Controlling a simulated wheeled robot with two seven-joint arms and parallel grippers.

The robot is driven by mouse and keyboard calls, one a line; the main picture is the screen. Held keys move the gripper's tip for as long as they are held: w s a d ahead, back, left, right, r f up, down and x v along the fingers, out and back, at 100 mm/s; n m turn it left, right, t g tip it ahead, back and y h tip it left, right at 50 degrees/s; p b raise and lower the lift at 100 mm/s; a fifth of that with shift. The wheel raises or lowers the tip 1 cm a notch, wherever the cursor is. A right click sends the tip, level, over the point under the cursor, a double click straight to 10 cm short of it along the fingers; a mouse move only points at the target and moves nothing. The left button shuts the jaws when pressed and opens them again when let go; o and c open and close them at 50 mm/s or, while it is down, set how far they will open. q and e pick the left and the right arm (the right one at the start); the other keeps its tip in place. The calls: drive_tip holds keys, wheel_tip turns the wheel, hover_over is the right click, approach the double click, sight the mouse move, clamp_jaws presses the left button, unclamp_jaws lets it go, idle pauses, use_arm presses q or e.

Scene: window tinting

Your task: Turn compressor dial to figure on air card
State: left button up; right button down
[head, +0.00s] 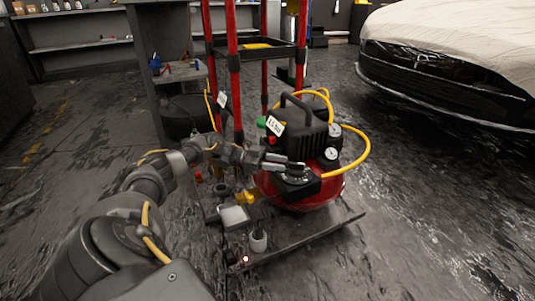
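The compressor (297,122) has a black top with a carry handle and a red tank (318,196) below. It stands on a low dark board (310,237). A black box with a round silver dial (295,178) sits at its front. My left gripper (298,167) reaches in from the left with its fingertips at the dial. I cannot tell if it touches the dial or how far its fingers are apart. A white card (274,126) with dark figures, too small to read surely, is on the compressor's upper left. Two round gauges (333,141) are on its right. My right gripper does not show.
A yellow hose (360,156) loops out on the compressor's right. A red-legged stand (233,80) with a dark tray rises behind it. A covered car (455,50) is at the right; open floor lies between.

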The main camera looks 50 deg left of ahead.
use_arm(q)
drive_tip(key=shift+v, duration=2.4)
